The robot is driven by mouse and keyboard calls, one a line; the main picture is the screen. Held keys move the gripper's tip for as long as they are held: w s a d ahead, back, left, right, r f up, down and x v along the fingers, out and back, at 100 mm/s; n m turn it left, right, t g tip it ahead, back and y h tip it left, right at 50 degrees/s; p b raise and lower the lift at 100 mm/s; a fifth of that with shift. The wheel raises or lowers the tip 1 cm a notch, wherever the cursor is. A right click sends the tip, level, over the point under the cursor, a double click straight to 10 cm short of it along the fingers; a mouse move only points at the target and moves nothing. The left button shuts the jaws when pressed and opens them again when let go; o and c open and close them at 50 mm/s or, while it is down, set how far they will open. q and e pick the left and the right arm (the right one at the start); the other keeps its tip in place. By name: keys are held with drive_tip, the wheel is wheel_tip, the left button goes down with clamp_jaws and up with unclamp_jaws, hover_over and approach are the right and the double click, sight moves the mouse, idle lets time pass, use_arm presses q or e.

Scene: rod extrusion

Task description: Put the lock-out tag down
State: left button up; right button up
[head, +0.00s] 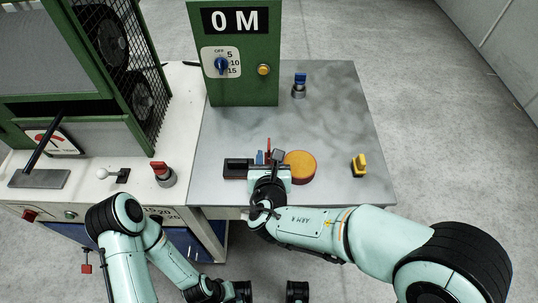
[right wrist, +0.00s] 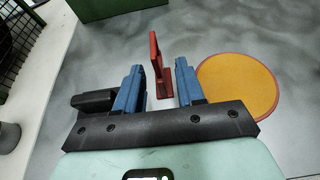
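The red lock-out tag (right wrist: 156,60) shows in the right wrist view as an upright red plate with a small foot, seemingly standing on the grey tabletop. In the head view a thin red piece (head: 268,146) shows just beyond my right gripper (head: 266,158). In the right wrist view the blue fingers of that gripper (right wrist: 155,88) are spread, one on each side of the tag, with visible gaps to it. My left arm hangs low at the bottom left of the head view; its fingers cannot be made out clearly.
An orange-yellow disc (head: 301,166) lies just right of the right gripper, and a black block (head: 237,168) just left. A yellow piece (head: 359,164) and a blue-topped knob (head: 299,86) stand further off. The green panel (head: 243,92) stands behind. The tabletop's right side is mostly clear.

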sight(269, 156)
drive_tip(key=x, duration=0.3)
drive_tip(key=shift+w+f, duration=0.15)
clamp_jaws()
